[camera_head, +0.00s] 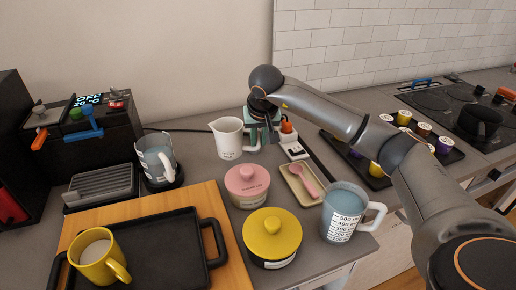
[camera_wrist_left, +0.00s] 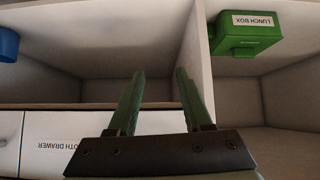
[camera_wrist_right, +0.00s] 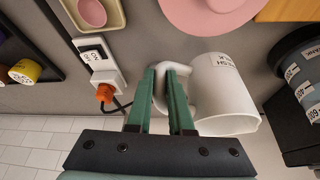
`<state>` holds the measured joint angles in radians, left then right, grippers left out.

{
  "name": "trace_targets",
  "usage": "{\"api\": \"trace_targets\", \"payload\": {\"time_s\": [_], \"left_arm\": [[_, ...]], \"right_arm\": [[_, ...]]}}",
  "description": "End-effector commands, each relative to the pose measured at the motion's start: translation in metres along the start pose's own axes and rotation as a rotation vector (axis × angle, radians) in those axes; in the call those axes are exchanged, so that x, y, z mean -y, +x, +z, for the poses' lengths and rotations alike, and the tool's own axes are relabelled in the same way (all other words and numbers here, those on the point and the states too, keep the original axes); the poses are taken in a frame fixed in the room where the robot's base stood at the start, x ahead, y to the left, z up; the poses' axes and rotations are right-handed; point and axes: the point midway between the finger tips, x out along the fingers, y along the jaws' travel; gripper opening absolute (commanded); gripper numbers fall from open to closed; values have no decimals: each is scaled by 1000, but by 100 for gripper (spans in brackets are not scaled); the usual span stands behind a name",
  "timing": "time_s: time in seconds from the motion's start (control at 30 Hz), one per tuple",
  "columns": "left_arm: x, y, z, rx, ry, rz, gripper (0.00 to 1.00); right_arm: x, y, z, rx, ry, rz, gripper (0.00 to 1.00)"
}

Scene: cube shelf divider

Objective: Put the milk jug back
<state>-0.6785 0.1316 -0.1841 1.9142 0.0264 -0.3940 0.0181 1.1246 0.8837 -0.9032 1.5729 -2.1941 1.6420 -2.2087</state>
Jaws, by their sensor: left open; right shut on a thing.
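The white milk jug (camera_head: 229,138) stands upright, or nearly so, at the back of the counter; I cannot tell whether it touches the surface. My right gripper (camera_head: 262,138) is shut on its handle, and the right wrist view shows the green fingers (camera_wrist_right: 168,93) around the handle beside the jug body (camera_wrist_right: 222,95). My left gripper (camera_wrist_left: 158,85) is open and empty in front of a white shelf, with a divider just to its right.
A pink lidded pot (camera_head: 247,190), a yellow lidded pot (camera_head: 272,240) and a measuring jug (camera_head: 345,212) stand in front. A blue-filled jug (camera_head: 156,160) stands left. A green lunch box (camera_wrist_left: 242,35) sits in the right shelf compartment.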

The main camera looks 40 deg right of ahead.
Motion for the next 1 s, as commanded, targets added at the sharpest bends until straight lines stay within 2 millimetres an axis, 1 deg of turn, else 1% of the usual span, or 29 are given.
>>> {"api": "trace_targets", "payload": {"time_s": [0.03, 0.1, 0.3, 0.5, 0.6, 0.8, 0.93, 0.97, 1.0], "left_arm": [[0, -1, -1, 0, 0, 0, 50], [0, -1, -1, 0, 0, 0, 50], [0, -2, -2, 0, 0, 0, 50], [0, -6, -6, 0, 0, 0, 50], [0, -6, -6, 0, 0, 0, 50], [0, -6, -6, 0, 0, 0, 50], [0, -4, -4, 0, 0, 0, 50], [0, -4, -4, 0, 0, 0, 50], [0, -4, -5, 0, 0, 0, 50]], "right_arm": [[-1, 8, -3, 0, 3, 0, 0], [-1, 17, -6, -1, 2, -2, 0], [-3, 34, -11, -1, 1, -1, 0], [-3, 57, 0, -1, 0, -3, 0], [-3, 61, 1, -3, 0, -2, 0], [-3, 61, 1, -4, 1, -2, 0], [-3, 65, 2, -4, 1, -2, 0], [-3, 65, 3, -2, 0, -1, 21], [-3, 64, 2, -2, 0, -1, 26]]}}
